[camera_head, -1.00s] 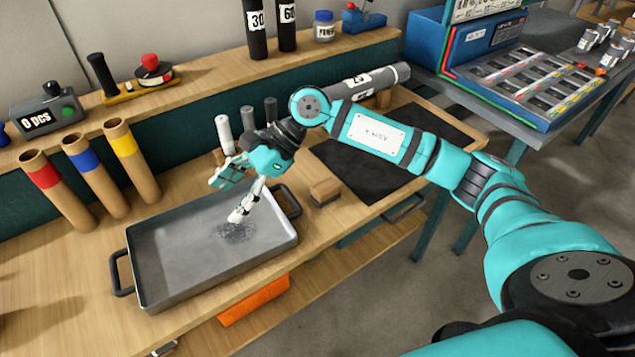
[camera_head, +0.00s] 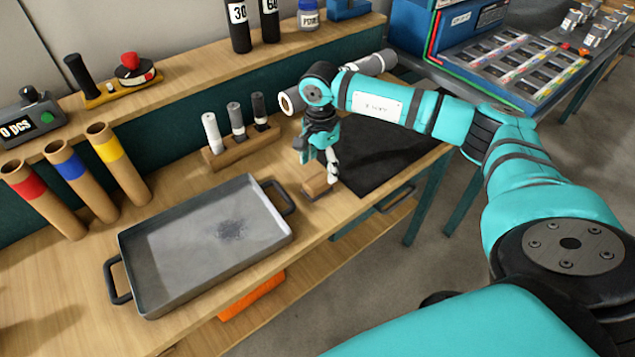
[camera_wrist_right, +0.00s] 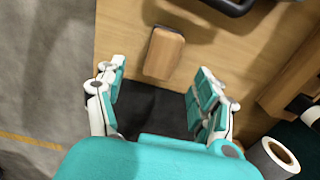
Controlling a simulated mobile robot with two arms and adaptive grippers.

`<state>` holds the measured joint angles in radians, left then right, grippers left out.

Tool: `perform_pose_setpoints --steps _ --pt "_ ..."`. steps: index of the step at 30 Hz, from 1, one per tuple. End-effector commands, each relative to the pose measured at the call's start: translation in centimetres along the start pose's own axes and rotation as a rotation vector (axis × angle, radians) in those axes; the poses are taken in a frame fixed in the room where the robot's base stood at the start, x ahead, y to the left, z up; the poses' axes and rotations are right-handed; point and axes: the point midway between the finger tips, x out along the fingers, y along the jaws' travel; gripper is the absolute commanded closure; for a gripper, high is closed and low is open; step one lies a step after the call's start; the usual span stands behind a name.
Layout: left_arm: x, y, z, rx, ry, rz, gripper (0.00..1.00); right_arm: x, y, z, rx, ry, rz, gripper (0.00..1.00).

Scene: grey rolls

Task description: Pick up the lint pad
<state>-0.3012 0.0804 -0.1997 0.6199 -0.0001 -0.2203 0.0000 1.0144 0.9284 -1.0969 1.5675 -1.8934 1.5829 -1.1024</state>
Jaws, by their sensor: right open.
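The lint pad, seen as a small tan wooden block (camera_head: 316,187), lies on the bench between the metal tray and the black mat. In the right wrist view the block (camera_wrist_right: 164,52) shows ahead of the fingertips, roughly midway between them. My right gripper (camera_head: 320,168) points down above the block, open and empty. In the right wrist view its two fingers (camera_wrist_right: 161,68) are spread wider than the block. In the head view the fingers cover part of the block, and the exact height above it is hard to tell. My left gripper is not in view.
A grey metal tray (camera_head: 165,235) with dark specks stands left of the block. A black mat (camera_head: 375,165) lies to its right. A wooden rack (camera_head: 240,149) with upright cylinders stands behind. A grey roll (camera_head: 370,63) lies near my right arm.

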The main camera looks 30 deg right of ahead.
Motion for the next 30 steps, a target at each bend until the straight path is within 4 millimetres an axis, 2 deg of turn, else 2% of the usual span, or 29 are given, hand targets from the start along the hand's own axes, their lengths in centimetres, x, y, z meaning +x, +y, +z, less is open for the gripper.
perform_pose_setpoints --steps 8,13,18,25,26,30 --pt "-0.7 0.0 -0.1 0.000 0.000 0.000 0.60 2.0 0.0 0.2 0.000 -0.001 0.001 0.30" --pt "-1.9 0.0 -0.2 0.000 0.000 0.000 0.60 4.5 -0.1 0.7 0.000 -0.002 0.003 0.30" --pt "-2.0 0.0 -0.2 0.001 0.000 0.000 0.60 6.4 -0.1 0.6 0.001 -0.001 0.001 0.30" --pt "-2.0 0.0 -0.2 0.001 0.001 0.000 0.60 6.6 -0.1 0.6 0.000 -0.002 -0.001 0.30" --pt "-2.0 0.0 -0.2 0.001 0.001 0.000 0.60 6.6 -0.1 0.6 0.000 -0.002 -0.001 0.31" --pt "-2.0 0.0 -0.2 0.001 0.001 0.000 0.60 6.6 -0.1 0.6 0.000 -0.002 -0.001 0.49"
